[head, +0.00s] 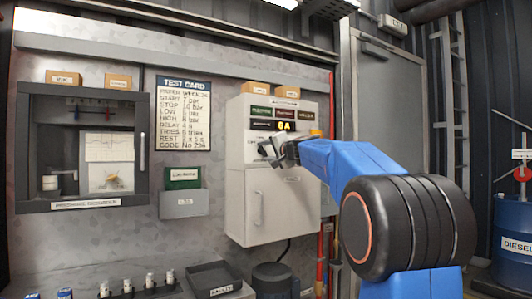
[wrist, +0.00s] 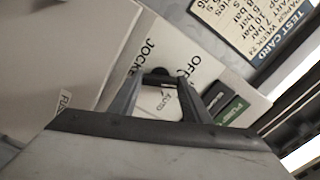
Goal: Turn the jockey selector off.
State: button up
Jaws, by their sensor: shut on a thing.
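The jockey selector (wrist: 160,72) is a small dark knob on the pale front of the control cabinet (head: 236,185). In the wrist view its label reads JOCKEY, with OFF and AUTO printed around it. My gripper (wrist: 164,79) is shut on the knob, a fingertip at each side. In the head view my gripper (head: 272,151) is against the cabinet's upper left front and hides the knob. I cannot tell which mark the knob points to.
Above the gripper are indicator plates and a lit display (head: 285,126) reading 0A. A test card (head: 183,113) hangs left of the cabinet, above a green-topped box (head: 183,180). A glass-fronted recorder case (head: 85,150) is further left. A blue diesel drum (head: 513,240) stands right.

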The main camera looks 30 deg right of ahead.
jog(key=n, duration=0.4)
jog(key=shift+f+n, duration=0.15)
jog(key=shift+n, duration=0.25)
dwell(0.4)
jog(key=o, duration=1)
jog(key=shift+o, duration=0.2)
jog(key=shift+s, duration=0.1)
jog(key=shift+s, duration=0.3)
jog(key=s, duration=1.6)
jog(key=shift+s+d, duration=0.3)
